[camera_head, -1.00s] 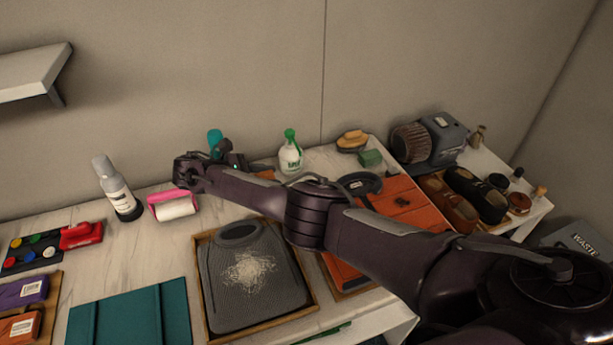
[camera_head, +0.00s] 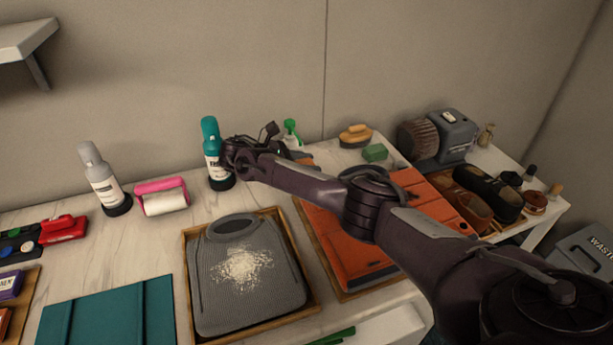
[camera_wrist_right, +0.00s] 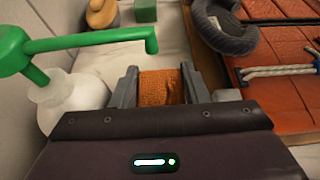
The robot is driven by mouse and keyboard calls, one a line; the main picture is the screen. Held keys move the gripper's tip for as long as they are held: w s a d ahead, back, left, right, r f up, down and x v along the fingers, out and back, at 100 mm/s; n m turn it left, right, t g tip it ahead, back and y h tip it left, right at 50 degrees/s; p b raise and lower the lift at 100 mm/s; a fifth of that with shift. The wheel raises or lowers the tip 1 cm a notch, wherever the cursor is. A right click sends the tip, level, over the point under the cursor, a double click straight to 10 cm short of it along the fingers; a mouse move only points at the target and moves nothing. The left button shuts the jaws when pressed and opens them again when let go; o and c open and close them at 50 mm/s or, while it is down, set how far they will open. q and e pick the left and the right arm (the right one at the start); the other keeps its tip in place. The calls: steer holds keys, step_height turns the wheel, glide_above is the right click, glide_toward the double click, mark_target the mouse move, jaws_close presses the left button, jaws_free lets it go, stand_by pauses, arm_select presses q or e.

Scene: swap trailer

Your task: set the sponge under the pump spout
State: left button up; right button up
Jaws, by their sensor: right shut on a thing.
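My right gripper (camera_head: 280,148) is beside the pump bottle (camera_head: 292,131) at the back of the table in the head view. In the right wrist view my right gripper (camera_wrist_right: 159,74) is shut on an orange-brown sponge (camera_wrist_right: 160,88). The white pump bottle (camera_wrist_right: 72,100) with its green pump stands left of the gripper there. Its green spout (camera_wrist_right: 105,38) reaches across, and its downturned tip appears just beyond the sponge. I cannot tell whether the sponge touches the table. The arm and gripper hide much of the bottle in the head view. My left gripper is not in view.
A teal-capped bottle (camera_head: 211,150) stands just left of the gripper. A green block (camera_head: 375,153) and a brush (camera_head: 355,135) lie to the right at the back. An orange leather piece (camera_head: 335,243) lies under my right arm.

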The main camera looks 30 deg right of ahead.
step_height(320, 180, down, 3)
steer(key=shift+r, duration=0.15)
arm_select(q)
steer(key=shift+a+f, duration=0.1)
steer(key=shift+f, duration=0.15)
arm_select(e)
steer(key=o, duration=0.7)
steer(key=shift+o, duration=0.2)
